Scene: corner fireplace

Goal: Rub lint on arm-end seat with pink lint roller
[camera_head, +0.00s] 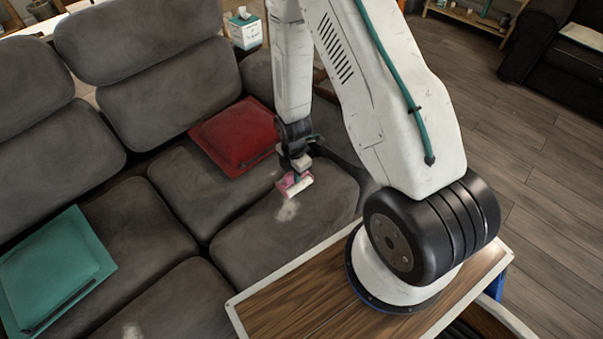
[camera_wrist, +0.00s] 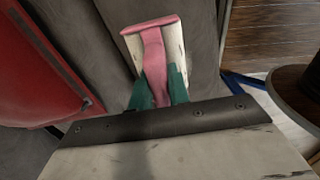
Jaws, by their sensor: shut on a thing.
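My gripper (camera_head: 297,168) is shut on the pink lint roller (camera_head: 295,184), just above or on the arm-end seat (camera_head: 262,232) of the grey sofa. I cannot tell whether the roller touches the cushion. A pale lint patch (camera_head: 288,211) lies on that seat, just in front of the roller. In the wrist view the pink lint roller (camera_wrist: 153,50) sticks out from between the green fingertips of my gripper (camera_wrist: 160,92), with white parts at both sides of its pink handle. The lint is not visible in the wrist view.
A red cushion (camera_head: 237,137) lies behind the gripper; it also shows in the wrist view (camera_wrist: 35,65). A teal cushion (camera_head: 57,268) lies on the left seat. Another pale patch (camera_head: 132,331) is at the lower edge. A tissue box (camera_head: 245,29) stands behind the sofa arm.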

